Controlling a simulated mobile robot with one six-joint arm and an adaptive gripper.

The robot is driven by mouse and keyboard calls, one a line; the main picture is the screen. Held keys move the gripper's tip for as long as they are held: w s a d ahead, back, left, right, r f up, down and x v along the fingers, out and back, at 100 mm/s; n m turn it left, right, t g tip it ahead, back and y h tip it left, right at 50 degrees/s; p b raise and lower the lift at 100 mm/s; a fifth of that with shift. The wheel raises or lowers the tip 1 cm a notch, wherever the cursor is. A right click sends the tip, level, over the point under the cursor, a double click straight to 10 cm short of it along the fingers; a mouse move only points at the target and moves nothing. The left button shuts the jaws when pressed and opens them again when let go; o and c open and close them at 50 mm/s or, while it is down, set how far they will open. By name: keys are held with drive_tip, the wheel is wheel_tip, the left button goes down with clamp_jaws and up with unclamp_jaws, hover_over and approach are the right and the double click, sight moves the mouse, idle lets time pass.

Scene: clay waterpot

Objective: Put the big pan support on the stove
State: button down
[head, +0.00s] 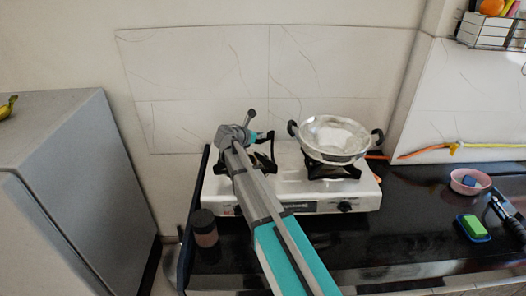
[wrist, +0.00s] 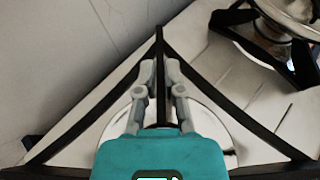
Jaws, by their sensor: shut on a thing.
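The big pan support, a black metal frame with long bars, is at the left burner of the white stove (head: 300,199). In the wrist view its bars (wrist: 222,100) spread left and right around a pale round burner disc (wrist: 222,130). My gripper (wrist: 161,75) is shut on the support's upright prong between its two grey fingers. In the head view the support (head: 262,163) is partly hidden behind my arm. I cannot tell whether it rests fully on the stove or hangs just above it.
A silver pan (head: 335,138) with black handles stands on the right burner's black support (head: 333,170). A dark-lidded jar (head: 204,228) stands at the stove's front left. A grey fridge (head: 70,180) is at left. A pink bowl (head: 470,181) and green sponge (head: 474,226) lie right.

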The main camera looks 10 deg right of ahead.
drive_tip(key=shift+f+b, duration=0.45)
drive_tip(key=shift+f, duration=0.25)
drive_tip(key=shift+f+b, duration=1.85)
drive_tip(key=c, duration=0.8)
unclamp_jaws()
drive_tip(key=shift+o, duration=0.2)
